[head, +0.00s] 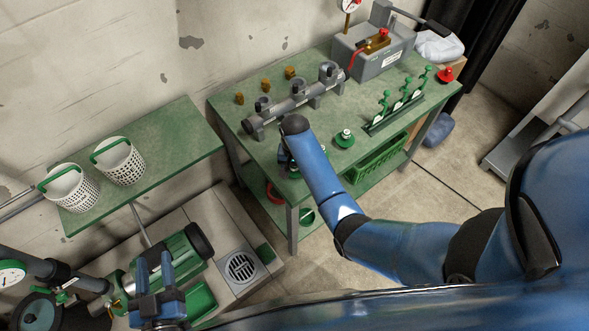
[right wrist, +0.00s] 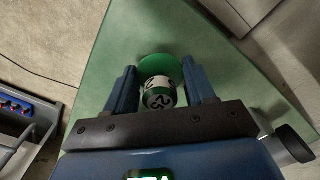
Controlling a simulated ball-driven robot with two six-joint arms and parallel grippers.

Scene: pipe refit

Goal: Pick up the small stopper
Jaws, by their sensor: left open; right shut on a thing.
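In the right wrist view a small stopper (right wrist: 160,94) with a green flange and a white band marked with dark figures sits between the fingers of my right gripper (right wrist: 160,88). The gripper is shut on it, near a corner of the green bench top. In the head view my right gripper (head: 287,160) is at the bench's front left corner; my own arm mostly hides the stopper there. A second green-and-white stopper (head: 344,138) stands on the bench to the right of that arm. My left gripper (head: 155,268) is open at lower left, beside a green and grey fitting.
The bench (head: 330,125) carries a grey pipe assembly (head: 295,100) at the back, a rack (head: 395,113) of green-handled pieces and a grey box (head: 372,58). Two white baskets (head: 120,160) stand on the left shelf. A floor drain (head: 241,267) lies below.

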